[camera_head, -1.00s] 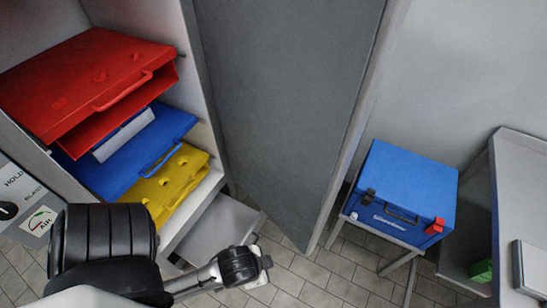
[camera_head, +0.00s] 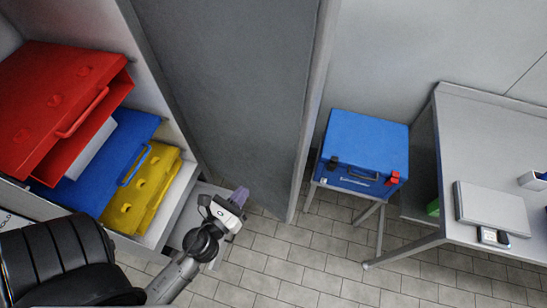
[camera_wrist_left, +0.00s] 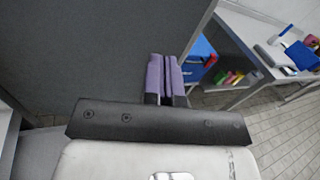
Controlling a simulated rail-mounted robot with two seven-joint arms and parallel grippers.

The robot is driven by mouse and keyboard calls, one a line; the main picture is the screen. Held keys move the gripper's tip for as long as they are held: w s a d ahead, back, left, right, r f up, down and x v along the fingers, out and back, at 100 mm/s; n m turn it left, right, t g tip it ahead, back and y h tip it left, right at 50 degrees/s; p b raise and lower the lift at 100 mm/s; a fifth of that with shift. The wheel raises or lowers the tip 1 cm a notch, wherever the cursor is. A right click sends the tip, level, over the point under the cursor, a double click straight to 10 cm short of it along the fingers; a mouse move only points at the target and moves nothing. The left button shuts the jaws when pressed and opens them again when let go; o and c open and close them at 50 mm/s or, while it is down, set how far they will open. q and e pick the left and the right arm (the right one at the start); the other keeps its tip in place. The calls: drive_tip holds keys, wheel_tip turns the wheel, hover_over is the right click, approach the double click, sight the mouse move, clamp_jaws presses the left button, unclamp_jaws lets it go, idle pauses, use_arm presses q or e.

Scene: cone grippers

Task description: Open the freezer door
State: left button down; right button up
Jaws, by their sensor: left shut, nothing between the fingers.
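The freezer door (camera_head: 240,90) is a tall grey panel standing swung out from the freezer cabinet, whose inside shows at the left. In the left wrist view the door (camera_wrist_left: 90,50) fills the upper left. My left gripper (camera_head: 240,196) is in front of the lower part of the door's inner face, with purple fingers. In the left wrist view its fingertips (camera_wrist_left: 164,60) are together with nothing between them. I cannot tell whether they touch the door. My right gripper is not in view.
Red (camera_head: 50,90), blue (camera_head: 105,160) and yellow (camera_head: 145,195) racks with handles sit in the freezer. A blue box (camera_head: 365,140) stands on a small stand right of the door. A grey table (camera_head: 490,130) with a flat device (camera_head: 495,208) is farther right. Tiled floor lies between.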

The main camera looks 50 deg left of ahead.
use_arm(q)
drive_tip(key=m, duration=0.1)
drive_tip(key=m+p, duration=0.1)
drive_tip(key=p, duration=0.4)
approach(279, 155)
drive_tip(key=shift+h, duration=0.4)
drive_tip(key=w, duration=0.2)
drive_tip(key=w+a, duration=0.1)
drive_tip(key=w, duration=0.2)
drive_tip(key=shift+w+a+r, duration=0.1)
drive_tip(key=shift+w+a, duration=0.15)
drive_tip(key=shift+w, duration=0.1)
drive_tip(key=shift+w+a, duration=0.15)
drive_tip(key=shift+w, duration=0.7)
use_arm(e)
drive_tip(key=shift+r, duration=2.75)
